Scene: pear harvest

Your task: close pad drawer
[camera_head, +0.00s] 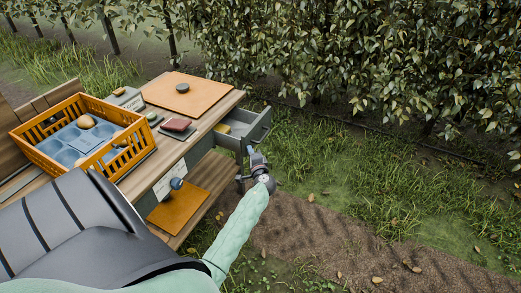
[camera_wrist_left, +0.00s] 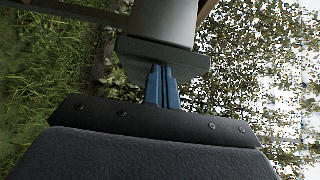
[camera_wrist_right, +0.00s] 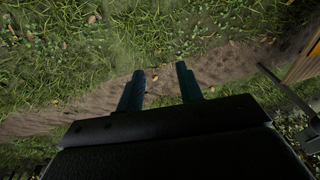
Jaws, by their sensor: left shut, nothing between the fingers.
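The grey drawer (camera_head: 262,126) stands pulled out from the right side of the wooden table, with something yellow (camera_head: 238,127) inside it. My left gripper (camera_head: 251,150) is at the near end of the drawer front. In the left wrist view its blue fingers (camera_wrist_left: 162,70) are together and empty, with their tips at a grey panel (camera_wrist_left: 165,55) that looks like the drawer front; whether they touch it I cannot tell. My right gripper (camera_wrist_right: 158,75) shows only in the right wrist view, with its fingers apart and nothing between them, above grass and soil.
On the table (camera_head: 163,155) stand an orange crate (camera_head: 35,157) with a blue tray and pears, an orange board (camera_head: 200,98) and a dark red pad (camera_head: 177,125). A lower shelf (camera_head: 213,178) holds another orange board (camera_head: 180,208). Grass and soil to the right are open, with leafy trees behind.

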